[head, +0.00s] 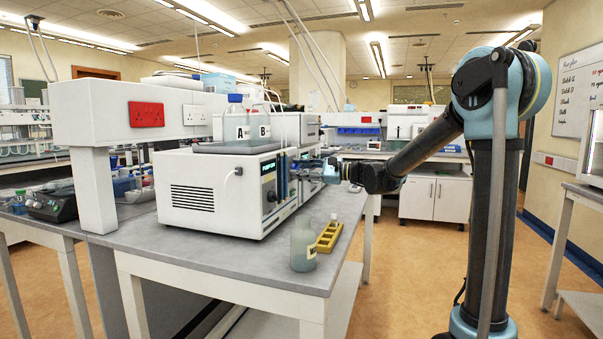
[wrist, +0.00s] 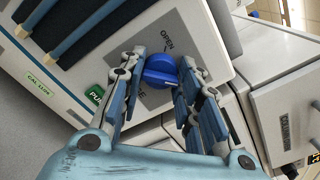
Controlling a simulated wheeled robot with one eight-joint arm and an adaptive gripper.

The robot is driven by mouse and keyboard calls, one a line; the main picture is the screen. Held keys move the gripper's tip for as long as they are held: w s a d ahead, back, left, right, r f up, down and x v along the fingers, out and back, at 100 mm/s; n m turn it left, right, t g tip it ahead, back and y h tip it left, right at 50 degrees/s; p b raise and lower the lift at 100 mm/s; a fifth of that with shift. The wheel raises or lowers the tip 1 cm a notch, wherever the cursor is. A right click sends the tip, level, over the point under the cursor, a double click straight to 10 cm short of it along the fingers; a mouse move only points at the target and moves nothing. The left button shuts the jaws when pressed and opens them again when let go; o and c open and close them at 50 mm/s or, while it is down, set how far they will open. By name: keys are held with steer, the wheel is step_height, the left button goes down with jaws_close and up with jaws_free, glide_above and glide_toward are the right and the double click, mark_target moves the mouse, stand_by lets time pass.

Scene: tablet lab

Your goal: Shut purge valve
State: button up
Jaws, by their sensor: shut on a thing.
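The purge valve is a round blue knob (wrist: 160,70) on a grey plate on the front of a white instrument, in the wrist view. The word OPEN is printed above it; a second word below it is mostly hidden by my finger. My gripper (wrist: 158,76) has one finger on each side of the knob and is shut on it. I cannot tell exactly which way the knob points. In the head view my gripper (head: 328,170) is at the front of the white instrument (head: 215,195), and the knob cannot be made out.
A bottle (head: 303,245) and a yellow rack (head: 329,237) stand on the bench's front edge. Bottles marked A (head: 236,122) and B (head: 265,125) stand on top of the instruments.

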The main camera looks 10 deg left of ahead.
steer(key=shift+f, duration=0.1)
steer(key=o, duration=1.1)
steer(key=d, duration=1.2)
steer(key=shift+s, duration=0.35)
steer(key=shift+f, duration=0.1)
